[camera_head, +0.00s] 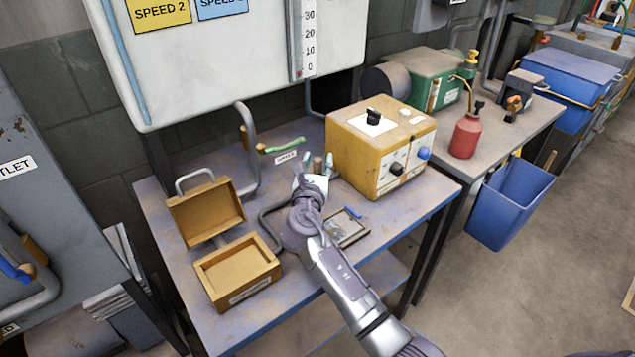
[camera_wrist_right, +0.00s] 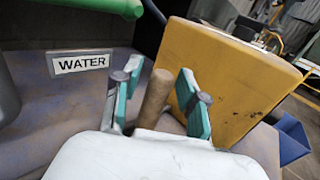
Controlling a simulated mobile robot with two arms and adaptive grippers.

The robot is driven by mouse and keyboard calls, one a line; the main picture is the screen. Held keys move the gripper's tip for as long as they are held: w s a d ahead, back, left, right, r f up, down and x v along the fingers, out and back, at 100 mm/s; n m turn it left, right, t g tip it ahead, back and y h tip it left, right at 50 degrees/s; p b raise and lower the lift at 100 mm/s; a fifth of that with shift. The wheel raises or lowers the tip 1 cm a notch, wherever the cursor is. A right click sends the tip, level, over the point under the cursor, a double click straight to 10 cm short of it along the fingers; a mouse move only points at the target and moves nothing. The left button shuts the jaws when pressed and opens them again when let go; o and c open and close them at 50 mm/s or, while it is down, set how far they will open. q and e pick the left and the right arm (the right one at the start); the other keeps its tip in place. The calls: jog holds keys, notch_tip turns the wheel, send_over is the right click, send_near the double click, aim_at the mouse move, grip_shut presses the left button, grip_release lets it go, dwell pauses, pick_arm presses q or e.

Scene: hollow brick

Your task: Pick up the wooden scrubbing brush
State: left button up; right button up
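A brown wooden cylinder, which looks like the handle of the wooden scrubbing brush (camera_wrist_right: 155,98), stands up between the fingers of my right gripper in the right wrist view. In the head view a small brown part of it (camera_head: 317,164) shows between the fingertips. My right gripper (camera_head: 316,163) is over the blue workbench, left of the yellow box. Its teal-padded fingers (camera_wrist_right: 162,98) are open, with a gap on each side of the handle. The brush head is hidden behind the gripper's white body. My left gripper is not in view.
The yellow control box (camera_head: 382,148) stands close to the right of my gripper. An open wooden box (camera_head: 238,272) is on the left of the workbench (camera_head: 160,215). A green-handled lever (camera_head: 283,146) and a WATER label (camera_wrist_right: 81,64) are behind. A small framed plate (camera_head: 345,228) lies in front.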

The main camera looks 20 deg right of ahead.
grip_shut()
